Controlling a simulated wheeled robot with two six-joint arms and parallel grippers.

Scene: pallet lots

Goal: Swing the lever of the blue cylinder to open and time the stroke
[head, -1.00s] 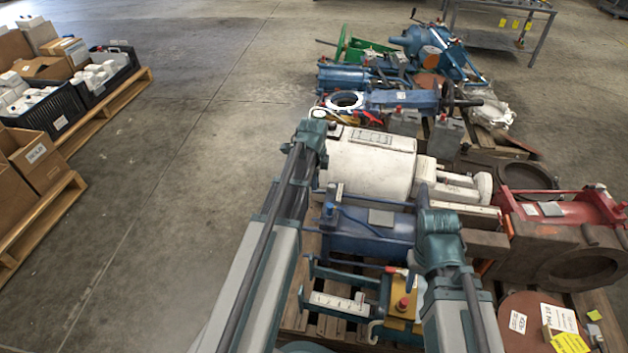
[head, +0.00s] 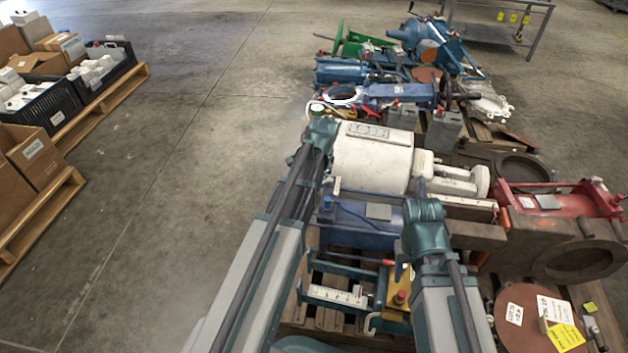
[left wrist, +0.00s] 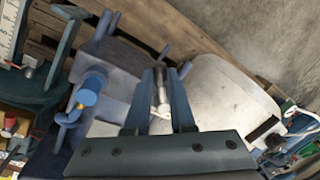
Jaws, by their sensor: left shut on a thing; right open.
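The blue cylinder (head: 365,238) lies on a pallet between my arms in the head view, with a grey plate on top and a blue knob (head: 326,202) at its left end. In the left wrist view its blue fitting with an orange ring (left wrist: 87,97) stands left of the fingers. My left gripper (left wrist: 160,100) is shut on a slim silver piece, seemingly the lever (left wrist: 161,88); its far end is hard to make out. In the head view my left gripper is hidden behind the arm. My right gripper (head: 420,188) shows only in a small part, beyond the arm joint, apparently empty.
A teal frame with a white scale (head: 337,296) stands in front of the cylinder. A white drum-shaped machine (head: 372,160) lies behind it, and a red cylinder (head: 560,200) to the right. Crowded pallets continue behind. The floor (head: 190,180) at left is clear up to the boxes.

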